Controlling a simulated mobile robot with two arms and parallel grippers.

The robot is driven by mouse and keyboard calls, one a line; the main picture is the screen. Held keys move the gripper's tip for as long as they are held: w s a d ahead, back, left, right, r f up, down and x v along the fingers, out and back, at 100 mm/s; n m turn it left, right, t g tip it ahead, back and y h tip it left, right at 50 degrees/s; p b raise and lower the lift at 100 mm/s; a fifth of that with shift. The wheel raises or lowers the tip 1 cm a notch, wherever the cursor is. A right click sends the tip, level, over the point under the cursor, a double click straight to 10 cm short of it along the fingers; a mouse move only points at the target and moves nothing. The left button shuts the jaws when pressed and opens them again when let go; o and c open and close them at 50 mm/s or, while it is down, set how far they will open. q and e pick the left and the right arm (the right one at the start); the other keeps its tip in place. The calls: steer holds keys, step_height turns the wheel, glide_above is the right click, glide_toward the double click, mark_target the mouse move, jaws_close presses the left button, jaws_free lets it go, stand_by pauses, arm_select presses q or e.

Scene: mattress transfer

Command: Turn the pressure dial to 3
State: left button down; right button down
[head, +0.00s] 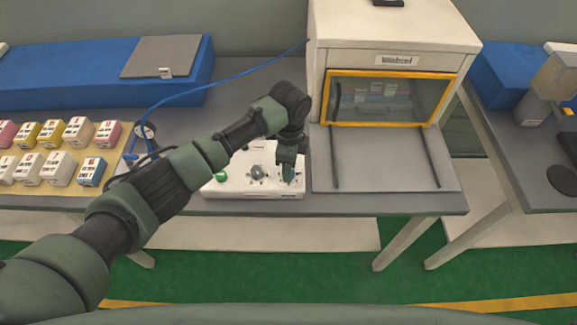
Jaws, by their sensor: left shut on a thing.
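A white control box (236,188) sits on the grey table at the front, left of the white cabinet. It has a green button (221,177) at its left and a grey dial (258,172) in the middle. My left gripper (288,182) points down on the right part of the box and is shut on a dial there. That dial is mostly hidden by the fingers, and I cannot read its setting. My right gripper is not in view.
The white cabinet (392,28) with a yellow-framed window stands close to the right of my left gripper. Several coloured labelled boxes (60,168) stand at the left. A blue hose (240,68) crosses behind my arm. A blue mattress-like block (60,78) lies at the back left.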

arm_select(q)
steer(key=shift+m, duration=1.1)
steer(key=c, duration=1.1)
jaws_free()
steer(key=shift+o, duration=0.2)
steer(key=r+b, duration=0.1)
steer(key=r, duration=0.2)
steer(key=r+b, duration=0.1)
steer(key=r, duration=0.2)
steer(key=shift+w+d+r, duration=0.15)
steer(key=shift+w+r, duration=0.05)
steer(key=shift+r, duration=0.75)
steer(key=shift+f, duration=0.1)
